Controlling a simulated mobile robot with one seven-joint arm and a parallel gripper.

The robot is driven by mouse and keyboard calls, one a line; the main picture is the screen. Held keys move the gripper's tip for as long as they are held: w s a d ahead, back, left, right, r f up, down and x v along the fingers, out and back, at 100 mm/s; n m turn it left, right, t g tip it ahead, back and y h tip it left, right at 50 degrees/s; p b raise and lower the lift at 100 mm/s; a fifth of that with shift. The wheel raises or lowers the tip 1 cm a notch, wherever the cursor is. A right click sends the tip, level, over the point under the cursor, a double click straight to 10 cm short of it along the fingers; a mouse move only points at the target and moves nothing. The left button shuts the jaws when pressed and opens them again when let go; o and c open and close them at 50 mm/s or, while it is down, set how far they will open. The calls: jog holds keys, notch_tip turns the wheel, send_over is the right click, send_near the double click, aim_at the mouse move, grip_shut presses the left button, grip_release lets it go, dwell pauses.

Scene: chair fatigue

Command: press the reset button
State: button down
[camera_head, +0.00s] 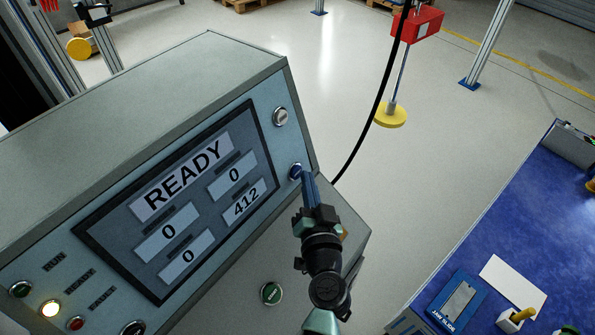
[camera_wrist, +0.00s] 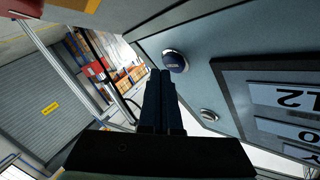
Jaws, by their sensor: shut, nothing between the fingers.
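A round blue button (camera_head: 295,171) in a silver ring sits on the right side of the grey console's sloped front panel. It also shows in the wrist view (camera_wrist: 175,61), with small lettering I cannot read; I take it as the reset button. My gripper (camera_head: 305,175) is shut and empty, its blue fingers pointing at the button. In the wrist view the fingertips (camera_wrist: 160,73) lie just beside the button's rim. I cannot tell if they touch it. The display (camera_head: 180,205) reads READY, with zeros and 412.
A silver round control (camera_head: 281,116) sits above the blue button. A lit lamp (camera_head: 50,309) and other buttons are at lower left. A black cable (camera_head: 373,115) hangs behind. A blue-topped bench (camera_head: 545,220) stands right.

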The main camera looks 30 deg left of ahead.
jog(key=shift+d, duration=0.25)
jog(key=shift+d, duration=0.1)
jog(key=d, duration=0.1)
jog(key=d+r, duration=0.1)
jog(key=d, duration=0.2)
jog(key=shift+s+d+r+b, duration=0.15)
jog(key=shift+s+d+b, duration=0.15)
jog(key=shift+s+d, duration=0.05)
jog(key=shift+r, duration=0.1)
dwell(0.6)
